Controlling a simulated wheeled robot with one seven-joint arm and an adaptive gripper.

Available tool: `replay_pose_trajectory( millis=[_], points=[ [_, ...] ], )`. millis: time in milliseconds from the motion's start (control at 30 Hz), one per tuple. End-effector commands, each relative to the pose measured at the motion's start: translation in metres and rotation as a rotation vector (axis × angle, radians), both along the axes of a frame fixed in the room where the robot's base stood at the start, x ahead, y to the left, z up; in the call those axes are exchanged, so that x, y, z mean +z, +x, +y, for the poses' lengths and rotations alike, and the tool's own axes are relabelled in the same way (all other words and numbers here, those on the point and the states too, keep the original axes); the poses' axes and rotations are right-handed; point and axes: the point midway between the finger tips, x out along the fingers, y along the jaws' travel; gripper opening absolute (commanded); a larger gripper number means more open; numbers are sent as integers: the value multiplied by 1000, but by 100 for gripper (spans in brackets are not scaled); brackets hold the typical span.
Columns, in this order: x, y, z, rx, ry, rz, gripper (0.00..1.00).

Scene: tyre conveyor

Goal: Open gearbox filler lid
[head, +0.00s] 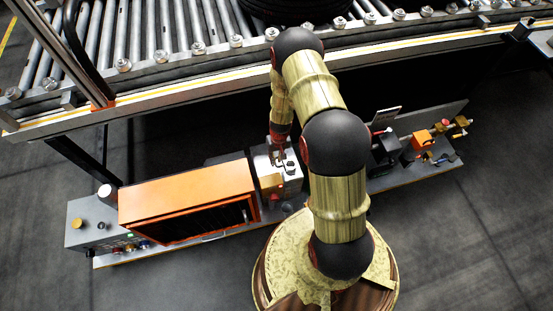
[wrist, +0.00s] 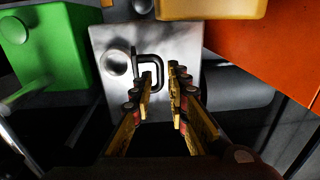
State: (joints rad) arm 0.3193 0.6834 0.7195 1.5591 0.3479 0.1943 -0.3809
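The gearbox is a pale silver-grey block (wrist: 112,38) with a dark D-shaped handle (wrist: 153,56) and a round knob (wrist: 116,63) on its upper face in the wrist view. The handle probably belongs to the filler lid. My gripper (wrist: 163,78) points at this face, its two yellow fingers apart with an empty gap between them. The left fingertip overlaps the handle's lower part in the picture; I cannot tell whether they touch. In the head view, my gripper (head: 279,158) hangs over the light gearbox (head: 293,185), partly hiding it.
An orange housing (head: 187,200) stands left of the gearbox and shows at right in the wrist view (wrist: 265,55). A green block (wrist: 42,45) sits left there. The roller conveyor (head: 160,35) runs behind, above the low machinery. Dark floor (head: 460,240) is clear at right.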

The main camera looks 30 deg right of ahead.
Motion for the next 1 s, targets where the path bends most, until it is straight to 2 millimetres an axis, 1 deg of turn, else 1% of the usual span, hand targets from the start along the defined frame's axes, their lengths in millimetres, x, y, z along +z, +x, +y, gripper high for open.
replay_pose_trajectory(
  millis=[33,100,1000],
  points=[
    [5,1,1,1,0,-1,16],
    [10,1,3,1,0,-1,16],
    [64,7,21,1,0,-1,16]
  ],
)
